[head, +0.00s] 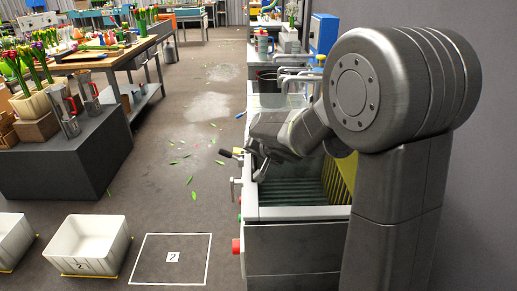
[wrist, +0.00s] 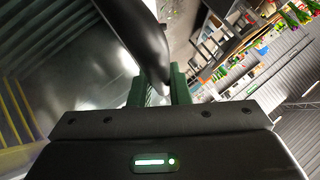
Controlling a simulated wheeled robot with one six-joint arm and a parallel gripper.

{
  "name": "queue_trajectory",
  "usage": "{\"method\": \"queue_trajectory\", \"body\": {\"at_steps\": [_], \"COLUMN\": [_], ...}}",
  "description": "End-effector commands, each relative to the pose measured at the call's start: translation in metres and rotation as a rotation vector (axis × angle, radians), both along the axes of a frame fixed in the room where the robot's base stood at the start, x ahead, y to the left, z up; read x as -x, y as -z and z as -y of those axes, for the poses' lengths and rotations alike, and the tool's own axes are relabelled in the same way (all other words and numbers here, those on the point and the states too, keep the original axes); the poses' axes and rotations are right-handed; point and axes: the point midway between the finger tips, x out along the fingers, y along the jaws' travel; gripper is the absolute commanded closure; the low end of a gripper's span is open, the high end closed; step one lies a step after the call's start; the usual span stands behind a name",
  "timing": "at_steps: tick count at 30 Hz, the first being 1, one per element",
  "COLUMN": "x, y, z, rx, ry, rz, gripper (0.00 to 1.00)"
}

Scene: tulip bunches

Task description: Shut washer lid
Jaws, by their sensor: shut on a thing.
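The washer (head: 292,240) is a grey metal box to the right of the aisle, with a ribbed green basin (head: 295,192) and a yellow panel (head: 342,175) showing inside. Its top is open at the front. My gripper (head: 246,158) is over the washer's left side, partly hidden by my own arm. In the wrist view, the green fingers of my gripper (wrist: 157,92) are shut on a dark curved bar (wrist: 145,35), which looks like the lid handle. A shiny metal sheet (wrist: 95,60) beside it may be the lid. My arm hides most of the lid in the head view.
A red button (head: 236,246) sits on the washer's left side. White crates (head: 88,247) and a marked floor square (head: 172,260) lie at the left front. Dark plinth (head: 70,160) and bench stand further left. The aisle is clear except for scattered leaves.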

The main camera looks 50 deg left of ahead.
Motion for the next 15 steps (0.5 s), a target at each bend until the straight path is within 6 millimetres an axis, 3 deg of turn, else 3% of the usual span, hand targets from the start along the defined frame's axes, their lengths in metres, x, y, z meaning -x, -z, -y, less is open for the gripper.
{"method": "queue_trajectory", "body": {"at_steps": [3,15], "x": [0.002,0.004], "y": [0.011,0.022], "z": [-0.002,-0.002], "rx": [-0.002,0.006], "ry": [-0.002,-0.005], "rz": [0.0,-0.005], "gripper": [1.0,1.0]}}
